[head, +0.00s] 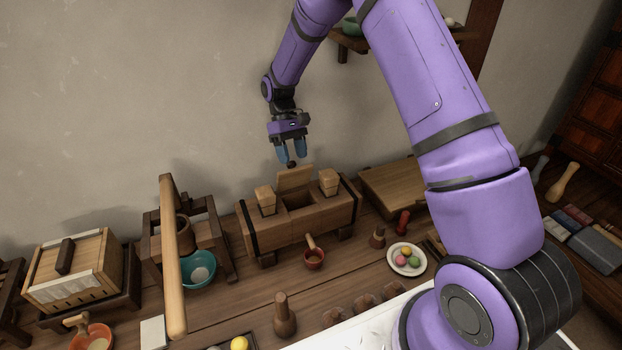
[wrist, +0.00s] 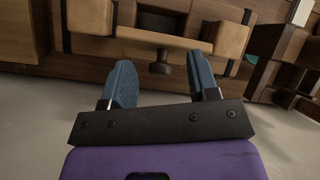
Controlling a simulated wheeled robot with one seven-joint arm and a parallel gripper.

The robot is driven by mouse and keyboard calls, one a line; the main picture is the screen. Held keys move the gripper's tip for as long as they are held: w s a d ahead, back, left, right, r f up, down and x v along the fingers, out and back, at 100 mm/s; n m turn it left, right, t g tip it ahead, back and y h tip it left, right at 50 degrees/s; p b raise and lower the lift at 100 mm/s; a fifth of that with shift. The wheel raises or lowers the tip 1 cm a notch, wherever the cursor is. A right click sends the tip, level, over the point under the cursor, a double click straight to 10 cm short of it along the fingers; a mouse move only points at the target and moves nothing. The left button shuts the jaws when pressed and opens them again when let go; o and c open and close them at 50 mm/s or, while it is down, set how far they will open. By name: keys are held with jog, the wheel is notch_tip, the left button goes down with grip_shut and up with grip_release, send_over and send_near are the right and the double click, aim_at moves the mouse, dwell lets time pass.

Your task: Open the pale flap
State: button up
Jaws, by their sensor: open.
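The pale flap (head: 295,180) stands raised and tilted at the back of a wooden box (head: 320,222), between two blocks. A dark opening shows in front of it. In the wrist view the flap (wrist: 150,39) is a pale strip seen nearly edge-on, with a dark knob (wrist: 160,64) on the side facing me. My gripper (head: 292,158) is above and behind the flap, near the wall. Its blue fingers are open. In the wrist view the knob shows between the fingertips of my gripper (wrist: 163,68), with clear gaps on both sides.
Wooden blocks stand left (head: 265,199) and right (head: 328,182) of the flap. A frame with a long pale pole (head: 173,260) stands left of the box. A flat board (head: 393,188) lies to the right.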

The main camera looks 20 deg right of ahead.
jog(key=s+r, duration=0.1)
jog(key=s, duration=1.3)
jog(key=shift+s+r, duration=0.2)
jog(key=shift+s, duration=0.15)
jog(key=shift+a, duration=0.1)
jog(key=shift+c, duration=0.2)
jog(key=m+t, duration=0.4)
jog(key=t, duration=0.7)
send_near(294, 166)
jog(key=x, duration=0.8)
jog(key=shift+s+a+f, duration=0.1)
jog(key=shift+a+f, duration=0.1)
jog(key=shift+f, duration=0.2)
grip_shut()
